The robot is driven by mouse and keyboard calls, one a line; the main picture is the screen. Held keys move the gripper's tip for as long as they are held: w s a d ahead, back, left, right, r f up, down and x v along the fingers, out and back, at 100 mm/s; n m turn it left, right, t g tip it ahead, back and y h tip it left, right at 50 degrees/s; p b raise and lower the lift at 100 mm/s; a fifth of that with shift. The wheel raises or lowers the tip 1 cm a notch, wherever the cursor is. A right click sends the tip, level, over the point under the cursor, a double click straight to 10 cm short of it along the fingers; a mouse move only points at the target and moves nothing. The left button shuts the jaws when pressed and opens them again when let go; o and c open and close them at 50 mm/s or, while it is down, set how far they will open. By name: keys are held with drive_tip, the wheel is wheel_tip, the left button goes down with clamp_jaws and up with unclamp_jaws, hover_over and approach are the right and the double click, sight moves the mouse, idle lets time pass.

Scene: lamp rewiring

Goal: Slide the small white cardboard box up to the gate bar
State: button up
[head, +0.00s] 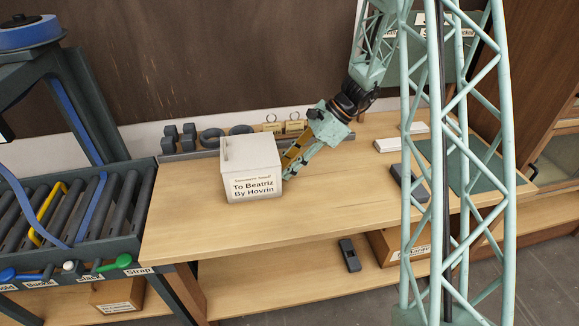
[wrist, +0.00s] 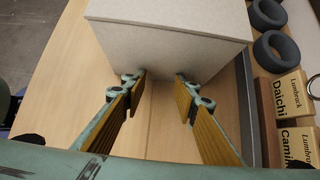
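The small white cardboard box (head: 240,160) stands upright on the wooden bench, with a label reading "To Beatriz By Hovrin" on its front. Its plain side face (wrist: 165,50) fills the upper part of the wrist view. My gripper (head: 287,172) is low at the box's right side. In the wrist view the two fingers are apart with nothing between them (wrist: 161,77). Their tips are at the box's face, touching or nearly so; I cannot tell which. A yellow bent bar (head: 45,215) crosses the roller conveyor at the left; I cannot tell whether it is the gate bar.
The roller conveyor (head: 120,205) adjoins the bench's left end, with a blue strap and coloured levers along its front. Bare bench top (head: 180,200) lies between box and rollers. Dark rings (wrist: 275,48) and name blocks (wrist: 292,88) stand along the back.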

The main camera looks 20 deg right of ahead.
drive_tip(key=shift+w+a+b, duration=0.1)
drive_tip(key=shift+w+a, duration=0.05)
drive_tip(key=shift+a, duration=0.8)
drive_tip(key=shift+w+a+b, duration=0.15)
drive_tip(key=shift+w+a, duration=0.05)
drive_tip(key=shift+a, duration=0.7)
drive_tip(key=shift+w+a+b, duration=0.1)
drive_tip(key=shift+w+a, duration=0.05)
drive_tip(key=shift+a, duration=0.9)
drive_tip(key=shift+w+a+b, duration=0.1)
drive_tip(key=shift+w+a, duration=0.1)
drive_tip(key=shift+a, duration=0.85)
drive_tip(key=shift+w+a+b, duration=0.15)
drive_tip(key=shift+a, duration=0.85)
drive_tip(key=shift+w+a+b, duration=0.1)
drive_tip(key=shift+w+a, duration=0.1)
drive_tip(key=shift+a, duration=0.95)
drive_tip(key=shift+w+a+b, duration=0.1)
drive_tip(key=shift+w+a, duration=0.1)
drive_tip(key=shift+a, duration=0.85)
drive_tip(key=shift+w+a+b, duration=0.15)
drive_tip(key=shift+a, duration=0.85)
drive_tip(key=shift+w+a+b, duration=0.1)
drive_tip(key=shift+w+a, duration=0.1)
drive_tip(key=shift+a, duration=1)
